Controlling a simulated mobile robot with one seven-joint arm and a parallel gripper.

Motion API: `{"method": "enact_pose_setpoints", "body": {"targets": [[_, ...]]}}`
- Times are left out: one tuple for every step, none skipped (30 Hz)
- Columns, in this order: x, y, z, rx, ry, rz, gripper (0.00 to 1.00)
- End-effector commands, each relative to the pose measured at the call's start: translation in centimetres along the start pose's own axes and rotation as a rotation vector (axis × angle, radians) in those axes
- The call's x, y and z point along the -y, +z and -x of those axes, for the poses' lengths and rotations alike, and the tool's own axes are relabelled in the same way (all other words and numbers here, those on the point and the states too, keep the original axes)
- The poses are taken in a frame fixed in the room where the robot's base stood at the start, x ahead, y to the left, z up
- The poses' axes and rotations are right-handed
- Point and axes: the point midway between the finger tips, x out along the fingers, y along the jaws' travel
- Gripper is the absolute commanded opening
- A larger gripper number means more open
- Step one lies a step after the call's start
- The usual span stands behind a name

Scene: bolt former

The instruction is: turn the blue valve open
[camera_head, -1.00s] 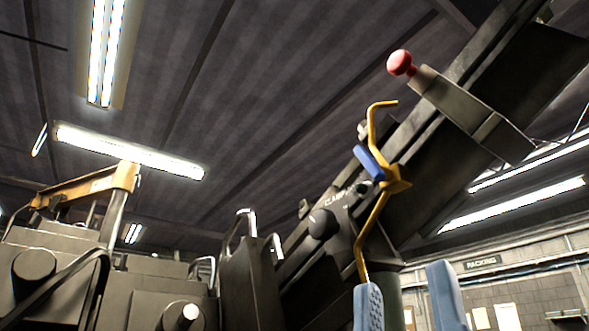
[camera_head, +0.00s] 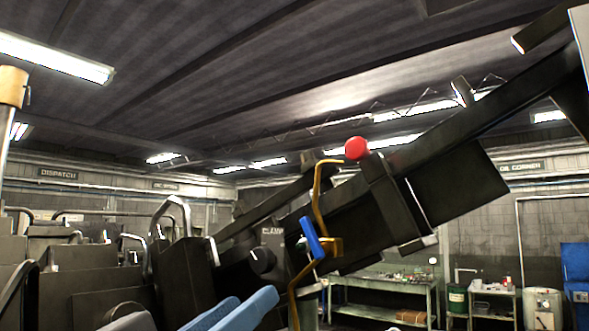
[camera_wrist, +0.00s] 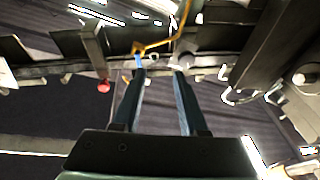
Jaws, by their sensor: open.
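The blue valve (camera_head: 312,238) is a short blue lever on a bent yellow pipe (camera_head: 294,293), at the pipe's yellow fitting. It tilts slightly in the head view. My gripper (camera_head: 247,299) has blue-grey fingers and is below and left of the valve, apart from it in the picture. In the wrist view my gripper (camera_wrist: 159,74) is open with nothing between its fingers. There the blue valve (camera_wrist: 138,61) shows as a small piece just beyond the left fingertip, partly hidden. Contact cannot be told.
A dark sloping machine beam (camera_head: 350,222) lies behind the pipe, with a red knob (camera_head: 356,148) above right. A dark clamp housing with a round dial (camera_head: 262,260) is left of the valve. Metal handles (camera_head: 172,212) stand farther left. A workbench (camera_head: 385,292) is in the background.

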Motion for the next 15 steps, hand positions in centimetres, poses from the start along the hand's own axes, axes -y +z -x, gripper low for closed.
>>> {"method": "enact_pose_setpoints", "body": {"targets": [[-0.5, -3.1, 0.1, 0.046, 0.014, 0.028, 0.42], [-0.6, -3.7, 0.4, 0.075, 0.024, 0.045, 0.42], [-0.8, -4.5, 0.8, 0.113, 0.04, 0.065, 0.42], [-1.0, -5.0, 1.1, 0.139, 0.05, 0.079, 0.42], [-1.1, -5.5, 1.4, 0.163, 0.06, 0.091, 0.42], [-1.4, -6.0, 1.8, 0.193, 0.072, 0.105, 0.42], [-1.5, -6.3, 2.1, 0.214, 0.081, 0.115, 0.42], [-1.6, -6.6, 2.4, 0.23, 0.087, 0.122, 0.42], [-1.8, -6.8, 2.8, 0.25, 0.096, 0.129, 0.42], [-1.9, -7.0, 3.0, 0.261, 0.101, 0.134, 0.42], [-1.9, -7.0, 3.2, 0.272, 0.105, 0.139, 0.42], [-2.0, -7.1, 3.3, 0.281, 0.109, 0.143, 0.42], [-2.0, -7.1, 3.4, 0.286, 0.112, 0.145, 0.42], [-2.0, -7.0, 3.3, 0.29, 0.114, 0.146, 0.42], [-2.1, -6.9, 3.2, 0.293, 0.116, 0.148, 0.42]]}}
